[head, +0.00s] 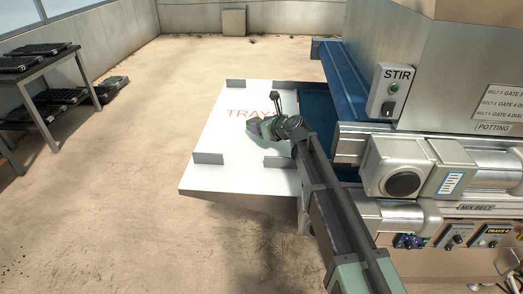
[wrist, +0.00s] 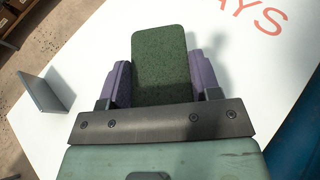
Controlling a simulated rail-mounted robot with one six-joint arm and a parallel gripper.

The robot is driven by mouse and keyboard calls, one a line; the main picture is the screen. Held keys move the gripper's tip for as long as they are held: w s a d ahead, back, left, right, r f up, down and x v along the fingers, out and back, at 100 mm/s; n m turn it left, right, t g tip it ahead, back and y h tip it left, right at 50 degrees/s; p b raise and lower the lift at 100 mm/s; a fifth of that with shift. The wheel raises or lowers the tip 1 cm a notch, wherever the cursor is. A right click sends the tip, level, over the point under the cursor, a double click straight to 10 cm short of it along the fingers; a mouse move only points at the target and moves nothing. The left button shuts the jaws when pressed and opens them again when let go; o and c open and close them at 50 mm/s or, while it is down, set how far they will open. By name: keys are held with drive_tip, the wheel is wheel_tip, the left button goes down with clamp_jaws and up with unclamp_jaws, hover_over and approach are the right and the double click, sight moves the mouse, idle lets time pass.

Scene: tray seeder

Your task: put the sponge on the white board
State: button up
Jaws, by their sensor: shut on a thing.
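The white board (head: 213,178) is a flat panel with red "TRAYS" lettering and small grey brackets along its edges. It also fills most of the wrist view (wrist: 90,60). My gripper (head: 257,130) is over the board's middle, near the lettering. In the wrist view my gripper (wrist: 161,80) has purple fingers on both sides of a dark green speckled sponge (wrist: 161,55), and it is shut on the sponge. The sponge's far end extends beyond the fingers. I cannot tell whether the sponge touches the board. In the head view my gripper and wrist mostly hide the sponge.
Grey brackets (head: 208,158) stand up from the board's edges. The machine with the STIR box (head: 390,91) and a blue belt (head: 345,85) borders the board on the right. A table with black trays (head: 40,49) stands far left. Open floor lies left of the board.

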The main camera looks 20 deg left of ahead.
sight(262, 142)
wheel_tip(262, 142, down, 5)
drive_tip(key=b, duration=0.4)
drive_tip(key=shift+r, duration=0.55)
drive_tip(key=shift+f, duration=0.2)
drive_tip(key=o, duration=0.9)
drive_tip(key=shift+r, duration=0.2)
drive_tip(key=p+v, duration=0.1)
drive_tip(key=v, duration=0.2)
drive_tip(key=shift+s+d+r+p, duration=0.2)
drive_tip(key=shift+r+p, duration=0.05)
drive_tip(key=shift+p, duration=0.15)
drive_tip(key=shift+s+d, duration=0.15)
drive_tip(key=shift+d, duration=0.1)
